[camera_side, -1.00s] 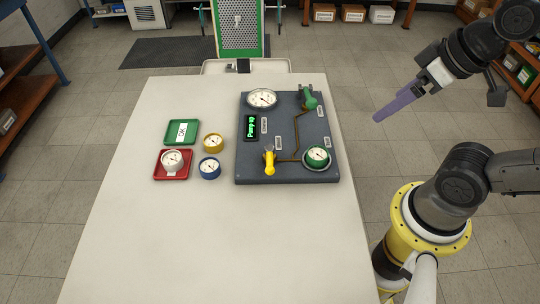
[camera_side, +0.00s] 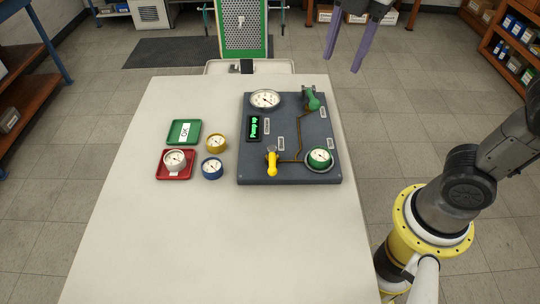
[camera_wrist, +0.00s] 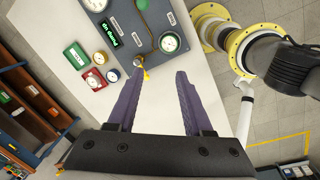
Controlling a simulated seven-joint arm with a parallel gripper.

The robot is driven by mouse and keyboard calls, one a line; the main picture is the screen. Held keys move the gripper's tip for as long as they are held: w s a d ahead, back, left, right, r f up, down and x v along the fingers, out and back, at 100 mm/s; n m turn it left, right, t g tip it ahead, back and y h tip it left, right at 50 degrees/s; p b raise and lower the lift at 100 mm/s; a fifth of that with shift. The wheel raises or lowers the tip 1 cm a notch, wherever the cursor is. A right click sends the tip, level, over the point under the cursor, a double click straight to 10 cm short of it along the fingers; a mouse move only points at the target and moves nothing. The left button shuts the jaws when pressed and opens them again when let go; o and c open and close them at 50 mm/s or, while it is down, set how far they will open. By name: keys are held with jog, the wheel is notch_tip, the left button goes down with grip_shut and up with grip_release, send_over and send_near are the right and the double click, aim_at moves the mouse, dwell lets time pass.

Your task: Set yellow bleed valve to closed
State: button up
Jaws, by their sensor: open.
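The yellow bleed valve (camera_side: 272,163) sits at the lower left of the dark grey test panel (camera_side: 258,178) on the white table. Its yellow handle points toward the table's front edge in the side view. It also shows in the wrist view (camera_wrist: 146,73), just beyond the fingertips and near the left one. My gripper (camera_side: 346,50) is open and empty, with two purple fingers, high above the table's far right side in the side view. It also shows in the wrist view (camera_wrist: 160,78). It is apart from the valve.
The panel carries a green valve (camera_side: 313,99), a large white gauge (camera_side: 265,99), a green gauge (camera_side: 319,158) and a display reading "Pump up" (camera_side: 255,127). Left are a green tray (camera_side: 173,139), a red tray (camera_side: 162,177), a yellow gauge (camera_side: 215,142) and a blue gauge (camera_side: 212,169). The table front is clear.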

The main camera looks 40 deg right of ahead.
jog(key=w+a+f+n+g, duration=0.2)
jog(key=w+a+f+n, duration=0.1)
jog(key=w+a+n, duration=0.4)
jog(key=g+h, duration=0.1)
jog(key=h, duration=0.1)
send_near(272, 163)
jog(key=x, duration=0.8)
jog(key=shift+f, duration=0.15)
jog(key=shift+c, duration=0.2)
grip_shut()
